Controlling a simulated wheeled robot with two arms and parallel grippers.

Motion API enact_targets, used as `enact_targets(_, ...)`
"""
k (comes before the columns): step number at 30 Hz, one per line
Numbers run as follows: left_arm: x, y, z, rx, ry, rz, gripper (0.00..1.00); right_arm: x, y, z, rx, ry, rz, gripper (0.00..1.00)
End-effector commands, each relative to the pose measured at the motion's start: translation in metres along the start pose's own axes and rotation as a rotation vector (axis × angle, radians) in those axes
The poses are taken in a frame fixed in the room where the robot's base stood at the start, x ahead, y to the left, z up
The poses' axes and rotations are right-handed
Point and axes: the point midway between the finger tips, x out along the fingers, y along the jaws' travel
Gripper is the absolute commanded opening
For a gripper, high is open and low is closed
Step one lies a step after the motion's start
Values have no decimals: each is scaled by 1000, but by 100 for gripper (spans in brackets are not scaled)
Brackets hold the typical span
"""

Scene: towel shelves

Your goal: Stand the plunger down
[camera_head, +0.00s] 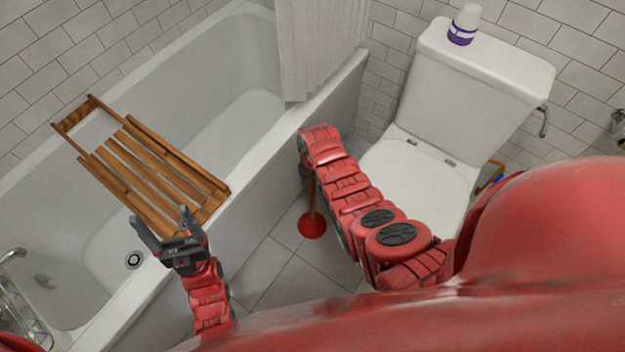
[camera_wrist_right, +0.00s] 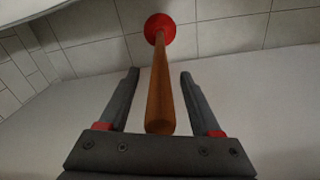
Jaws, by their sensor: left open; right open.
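The plunger has a red rubber cup (camera_head: 312,226) on the floor between the bathtub and the toilet. Its wooden handle (camera_head: 312,192) rises from the cup, with its upper part hidden behind my right arm in the head view. In the right wrist view the plunger handle (camera_wrist_right: 160,88) lies between the two open fingers of my right gripper (camera_wrist_right: 160,85), with a gap on each side. The red cup also shows at the top of that view (camera_wrist_right: 160,28). My left gripper (camera_head: 165,228) is open and empty, by the near end of the wooden bath rack.
A slatted wooden rack (camera_head: 150,165) lies across the bathtub (camera_head: 345,95). The toilet (camera_head: 420,185) stands to the right, with a white and purple bottle (camera_head: 464,24) on its tank. A white curtain (camera_head: 315,45) hangs at the tub. Tiled floor (camera_head: 300,285) is clear near the cup.

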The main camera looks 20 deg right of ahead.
Motion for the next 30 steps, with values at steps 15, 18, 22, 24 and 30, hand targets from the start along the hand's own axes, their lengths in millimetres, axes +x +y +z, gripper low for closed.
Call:
enact_targets(15, 8, 0, -1, 0, 0, 0, 79, -71, 1, -1, 0, 4, 1, 65)
enact_targets(18, 9, 0, -1, 0, 0, 0, 79, -91, 0, 0, 0, 3, 1, 65)
enact_targets(22, 9, 0, -2, 0, 0, 0, 79, -121, 1, -1, 1, 5, 2, 65)
enact_targets(24, 9, 0, -2, 0, 0, 0, 79, -137, 1, -1, 1, 5, 2, 65)
enact_targets(30, 30, -2, -5, 0, 0, 0, 79, -169, 0, 0, 0, 0, 0, 65)
